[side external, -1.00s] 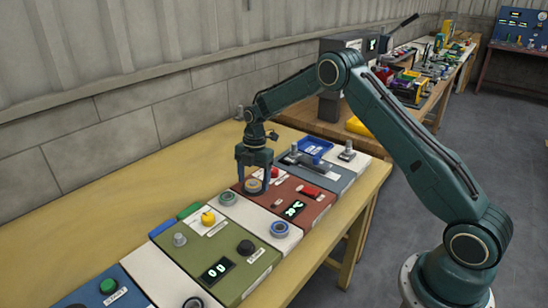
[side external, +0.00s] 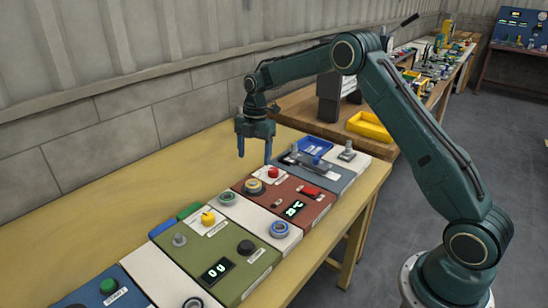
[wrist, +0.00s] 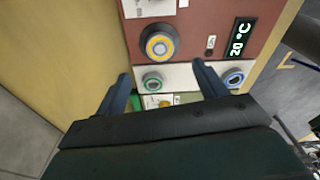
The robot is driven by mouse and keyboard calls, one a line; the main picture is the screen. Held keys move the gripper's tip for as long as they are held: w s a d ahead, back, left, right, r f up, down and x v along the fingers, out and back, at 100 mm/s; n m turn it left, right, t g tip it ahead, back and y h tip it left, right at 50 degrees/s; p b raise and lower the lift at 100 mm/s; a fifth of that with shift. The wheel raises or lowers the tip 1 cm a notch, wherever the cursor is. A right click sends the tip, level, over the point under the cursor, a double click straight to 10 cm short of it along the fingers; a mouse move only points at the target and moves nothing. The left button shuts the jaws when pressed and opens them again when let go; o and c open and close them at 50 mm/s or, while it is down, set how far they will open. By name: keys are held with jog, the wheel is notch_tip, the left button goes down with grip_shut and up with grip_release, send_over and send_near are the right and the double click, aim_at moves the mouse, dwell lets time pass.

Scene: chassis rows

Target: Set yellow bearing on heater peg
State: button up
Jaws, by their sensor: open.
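The yellow bearing (side external: 254,186) lies flat on the red-brown heater unit (side external: 285,212). In the wrist view the bearing (wrist: 160,44) shows as a grey ring with a yellow band, and a grey round peg top (wrist: 160,46) sits in its middle, so the ring appears to be around the peg. My gripper (side external: 254,158) is open and empty, with its fingers pointing down above the heater's far side, clear of the bearing. In the wrist view my gripper (wrist: 161,72) has its two fingers spread apart with nothing between them.
A green-ringed bearing (side external: 227,198) and a blue-ringed bearing (side external: 279,229) lie on the white strip beside the heater. A red button (side external: 273,172) and a red switch (side external: 311,190) stand up on the heater.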

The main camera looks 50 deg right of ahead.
jog(key=r, duration=0.5)
jog(key=shift+d, duration=0.35)
jog(key=shift+w+r, duration=0.1)
notch_tip(320, 180, up, 7)
dwell(1.0)
dwell(0.8)
